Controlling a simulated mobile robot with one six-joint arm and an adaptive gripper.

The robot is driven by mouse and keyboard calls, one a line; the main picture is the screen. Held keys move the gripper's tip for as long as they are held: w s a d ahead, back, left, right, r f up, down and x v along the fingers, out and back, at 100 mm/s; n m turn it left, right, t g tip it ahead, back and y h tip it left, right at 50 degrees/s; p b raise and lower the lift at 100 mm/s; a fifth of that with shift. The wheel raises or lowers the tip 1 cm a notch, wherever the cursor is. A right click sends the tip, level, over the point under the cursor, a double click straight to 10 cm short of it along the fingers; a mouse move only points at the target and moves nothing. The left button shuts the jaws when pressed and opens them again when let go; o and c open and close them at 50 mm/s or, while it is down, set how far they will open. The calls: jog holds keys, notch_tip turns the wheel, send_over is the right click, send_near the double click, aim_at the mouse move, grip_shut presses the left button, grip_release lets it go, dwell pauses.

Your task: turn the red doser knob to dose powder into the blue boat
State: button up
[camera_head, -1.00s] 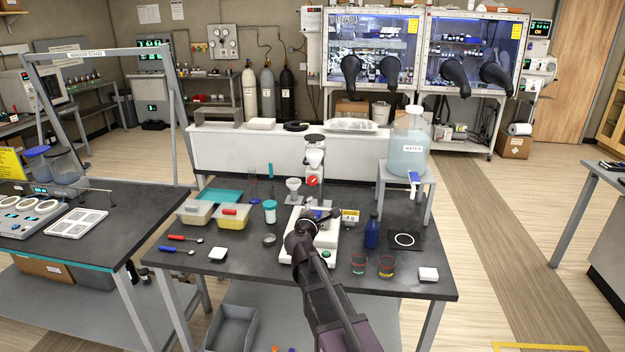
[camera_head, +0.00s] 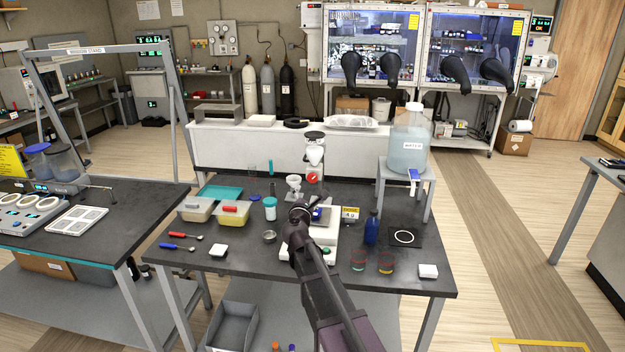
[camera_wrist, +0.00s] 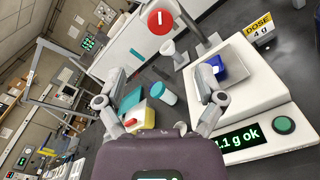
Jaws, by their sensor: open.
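The red doser knob (camera_head: 312,178) is on the front of the upright powder doser at the back of the table. In the wrist view the knob (camera_wrist: 161,21) is near the top, with a white mark running roughly up and down. The blue boat (camera_head: 317,214) sits on the white balance (camera_head: 326,234); it also shows in the wrist view (camera_wrist: 216,68), partly behind the right finger. My gripper (camera_head: 299,212) is over the balance's left side, in front of and below the knob. In the wrist view its fingers (camera_wrist: 160,82) are spread, empty and apart from the knob.
The balance display (camera_wrist: 241,138) ends in ".1 g ok". A yellow dose sign (camera_head: 350,213) and blue bottle (camera_head: 372,229) stand right of the balance. A small funnel stand (camera_head: 293,187) and white jar (camera_head: 270,211) are on its left. A water jug (camera_head: 410,145) stands back right.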

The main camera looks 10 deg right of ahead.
aim_at(312, 178)
jog(key=x, duration=1.2)
jog(key=shift+w, duration=0.1)
jog(key=c, duration=1.2)
jog(key=shift+o, duration=0.2)
jog(key=shift+m, duration=0.4)
jog(key=m, duration=0.9)
jog(key=shift+m, duration=0.3)
jog(key=m, duration=0.5)
jog(key=shift+m, duration=0.3)
jog(key=m, duration=0.4)
jog(key=shift+m, duration=0.3)
